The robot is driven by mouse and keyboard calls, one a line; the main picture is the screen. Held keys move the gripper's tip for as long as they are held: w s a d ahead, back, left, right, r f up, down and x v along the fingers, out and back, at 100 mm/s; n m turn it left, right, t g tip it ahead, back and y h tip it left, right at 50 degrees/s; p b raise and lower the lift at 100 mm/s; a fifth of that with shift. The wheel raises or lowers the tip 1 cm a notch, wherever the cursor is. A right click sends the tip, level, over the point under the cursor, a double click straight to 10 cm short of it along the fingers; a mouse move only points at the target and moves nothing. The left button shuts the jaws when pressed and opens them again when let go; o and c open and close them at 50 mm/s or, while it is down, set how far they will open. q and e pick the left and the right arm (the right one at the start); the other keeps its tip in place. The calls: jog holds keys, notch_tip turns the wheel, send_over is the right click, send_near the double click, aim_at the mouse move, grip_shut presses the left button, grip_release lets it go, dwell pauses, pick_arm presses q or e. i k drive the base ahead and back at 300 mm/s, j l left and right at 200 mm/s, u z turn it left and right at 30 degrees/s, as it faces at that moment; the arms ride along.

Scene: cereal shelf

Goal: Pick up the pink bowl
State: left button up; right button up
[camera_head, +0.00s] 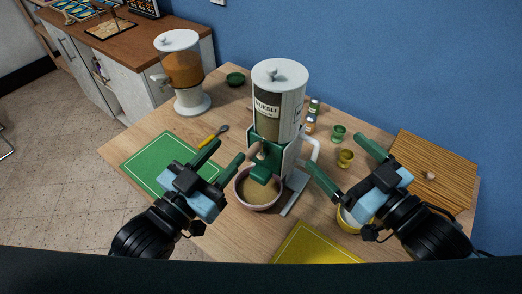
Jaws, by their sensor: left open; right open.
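The pink bowl (259,203) stands on the wooden table under the spout of the muesli dispenser (279,110). It holds something tan, and the dispenser's green lower part hides some of its far side. My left gripper (224,155) is open and empty, to the left of the bowl, with its right finger close to the rim; I cannot tell whether it touches. My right gripper (343,166) is open and empty, to the right of the bowl and apart from it.
A green mat (150,165) lies left and a yellow mat (315,246) in front. A second dispenser (183,75), a dark green bowl (235,79), a yellow spoon (210,137), small cups (345,158) and a slatted wooden board (437,170) are around. A yellow bowl (346,222) is partly behind my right gripper.

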aim_at(253, 195)
jog(key=k+j, duration=0.85)
